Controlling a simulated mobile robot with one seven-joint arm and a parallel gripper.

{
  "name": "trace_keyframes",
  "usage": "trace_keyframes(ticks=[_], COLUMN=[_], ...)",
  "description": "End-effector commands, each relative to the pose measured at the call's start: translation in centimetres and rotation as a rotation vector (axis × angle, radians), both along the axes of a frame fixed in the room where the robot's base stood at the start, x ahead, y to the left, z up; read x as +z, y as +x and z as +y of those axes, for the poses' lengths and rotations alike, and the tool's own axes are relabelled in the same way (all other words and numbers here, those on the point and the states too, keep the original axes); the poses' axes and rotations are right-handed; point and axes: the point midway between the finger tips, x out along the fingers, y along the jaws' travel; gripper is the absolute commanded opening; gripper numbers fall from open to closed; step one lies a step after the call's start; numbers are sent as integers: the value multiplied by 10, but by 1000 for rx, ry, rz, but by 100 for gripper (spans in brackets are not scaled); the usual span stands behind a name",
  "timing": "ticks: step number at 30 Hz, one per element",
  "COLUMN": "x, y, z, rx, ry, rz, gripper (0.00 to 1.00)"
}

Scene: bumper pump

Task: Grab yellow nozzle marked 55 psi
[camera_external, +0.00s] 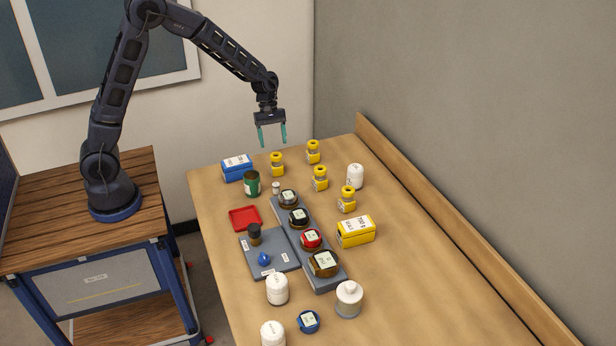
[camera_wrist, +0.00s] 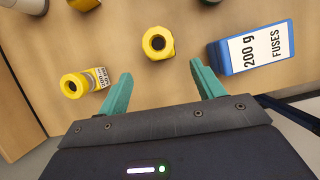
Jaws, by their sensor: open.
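Several yellow nozzles stand on the far part of the table: one at the left (camera_external: 277,164), one at the back (camera_external: 313,152), one in the middle (camera_external: 320,179) and one nearer the front (camera_external: 347,199). I cannot read a 55 psi mark on any of them. My gripper (camera_external: 273,143) is open and empty, above the table's far end near the left nozzle. In the wrist view, one yellow nozzle (camera_wrist: 157,43) lies just beyond the gap between the open fingers (camera_wrist: 161,76). Another, with a white label (camera_wrist: 82,83), is outside the left finger. A third (camera_wrist: 85,4) is cut off at the top.
A blue fuses box (camera_external: 236,168) is left of the nozzles; it also shows in the wrist view (camera_wrist: 251,48). A green can (camera_external: 251,184), a white bottle (camera_external: 355,176) and a yellow box (camera_external: 356,231) stand nearby. A grey rack (camera_external: 322,281) holds several jars. The right side is clear.

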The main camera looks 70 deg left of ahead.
Motion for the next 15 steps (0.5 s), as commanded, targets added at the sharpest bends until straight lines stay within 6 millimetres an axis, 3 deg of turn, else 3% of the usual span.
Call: trace_keyframes(ticks=[15], x=[-50], y=[-2], z=[-22], rx=[-2], ry=[0], rz=[0], gripper=[67])
